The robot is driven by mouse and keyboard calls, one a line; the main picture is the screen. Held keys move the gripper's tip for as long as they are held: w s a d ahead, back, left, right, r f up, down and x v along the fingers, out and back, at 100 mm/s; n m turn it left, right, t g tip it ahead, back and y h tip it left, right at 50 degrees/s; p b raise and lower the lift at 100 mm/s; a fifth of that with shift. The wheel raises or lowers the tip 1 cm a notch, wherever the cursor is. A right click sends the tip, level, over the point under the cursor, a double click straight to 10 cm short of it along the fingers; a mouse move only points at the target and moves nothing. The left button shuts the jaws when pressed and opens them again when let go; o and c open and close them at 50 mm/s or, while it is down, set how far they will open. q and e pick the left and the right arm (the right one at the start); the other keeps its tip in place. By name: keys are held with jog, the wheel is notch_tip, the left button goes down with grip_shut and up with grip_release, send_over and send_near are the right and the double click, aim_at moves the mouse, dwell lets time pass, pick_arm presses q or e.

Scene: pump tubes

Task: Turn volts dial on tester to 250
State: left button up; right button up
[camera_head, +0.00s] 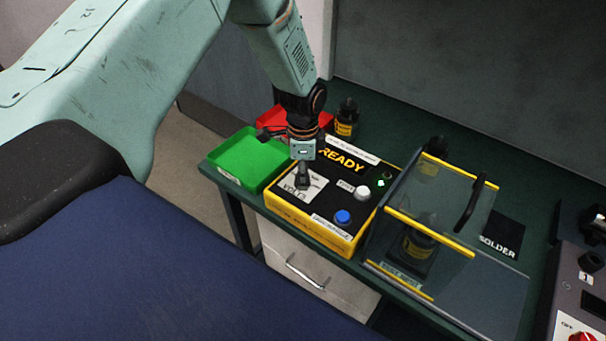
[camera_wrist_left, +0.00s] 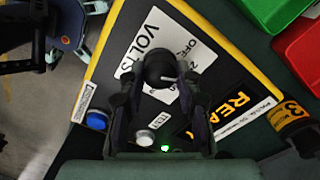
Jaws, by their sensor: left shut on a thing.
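The tester (camera_head: 320,210) is a yellow box with a black top on the green bench. It carries a READY display (camera_head: 341,160), a lit green light, a white button (camera_head: 362,193) and a blue button (camera_head: 343,217). My left gripper (camera_head: 303,180) points down over the VOLTS label and is shut on the dark volts dial. The left wrist view shows the black dial (camera_wrist_left: 161,70) between the fingers (camera_wrist_left: 158,88). The label (camera_wrist_left: 160,50) reads VOLTS and OFF; its other markings are partly covered, so the dial's setting cannot be read. My right gripper is not in view.
A green tray (camera_head: 243,160) and a red tray (camera_head: 290,122) stand left of and behind the tester. A dark jar (camera_head: 346,118) stands behind it. A clear guard box (camera_head: 432,215) with yellow edges stands close on its right.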

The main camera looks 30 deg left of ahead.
pick_arm(q)
jog(key=shift+w+r, duration=0.15)
dwell(0.3)
jog(key=o, duration=1.2)
jog(key=shift+c, duration=0.2)
notch_tip(320, 180, up, 12)
